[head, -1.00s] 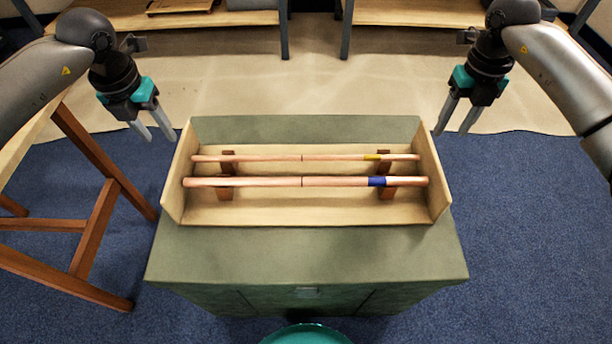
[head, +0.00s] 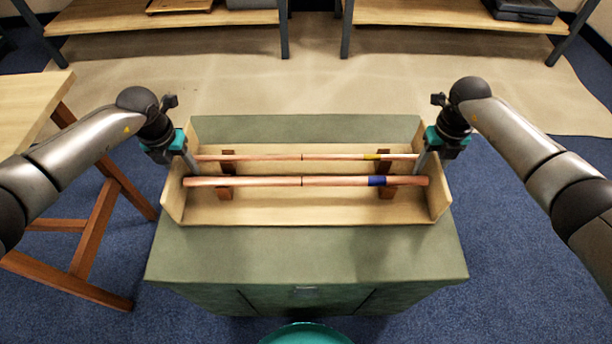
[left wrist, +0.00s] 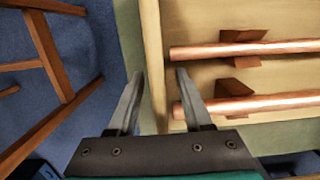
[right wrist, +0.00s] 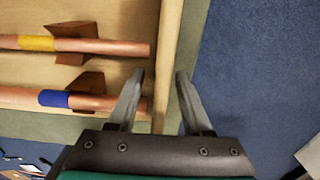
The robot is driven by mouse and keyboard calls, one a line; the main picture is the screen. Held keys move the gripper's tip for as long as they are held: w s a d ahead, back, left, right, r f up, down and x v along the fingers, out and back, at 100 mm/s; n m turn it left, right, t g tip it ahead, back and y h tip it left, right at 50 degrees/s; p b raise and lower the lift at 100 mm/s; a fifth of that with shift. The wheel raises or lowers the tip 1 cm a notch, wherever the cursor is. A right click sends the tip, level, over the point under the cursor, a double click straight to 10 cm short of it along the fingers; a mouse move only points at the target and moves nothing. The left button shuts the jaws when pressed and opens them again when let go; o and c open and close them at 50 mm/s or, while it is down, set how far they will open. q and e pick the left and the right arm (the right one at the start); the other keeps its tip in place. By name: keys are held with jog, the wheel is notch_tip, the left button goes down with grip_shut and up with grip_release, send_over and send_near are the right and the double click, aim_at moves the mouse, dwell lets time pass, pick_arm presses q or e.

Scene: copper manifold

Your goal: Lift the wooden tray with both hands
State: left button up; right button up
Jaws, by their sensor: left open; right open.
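The wooden tray (head: 270,213) rests on the green cabinet. It holds two copper pipes on dark wooden supports, one with a yellow band (head: 371,156) and one with a blue band (head: 377,181). My left gripper (head: 190,168) is open at the tray's left end wall. In the left wrist view its fingers (left wrist: 158,75) lie either side of that wall (left wrist: 153,50). My right gripper (head: 425,162) is open at the right end wall. In the right wrist view its fingers (right wrist: 160,76) lie either side of that wall (right wrist: 168,50). Whether any finger touches a wall I cannot tell.
The green cabinet top (head: 300,255) is bare in front of the tray. A wooden table (head: 30,105) stands at the left. Wooden shelves (head: 450,14) stand at the back. A teal round object (head: 306,334) is at the bottom edge.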

pick_arm(q)
grip_shut()
pick_arm(e)
grip_shut()
pick_arm(q)
jog(key=shift+w+r, duration=0.1)
pick_arm(e)
jog(key=shift+w+r, duration=0.1)
dwell(1.1)
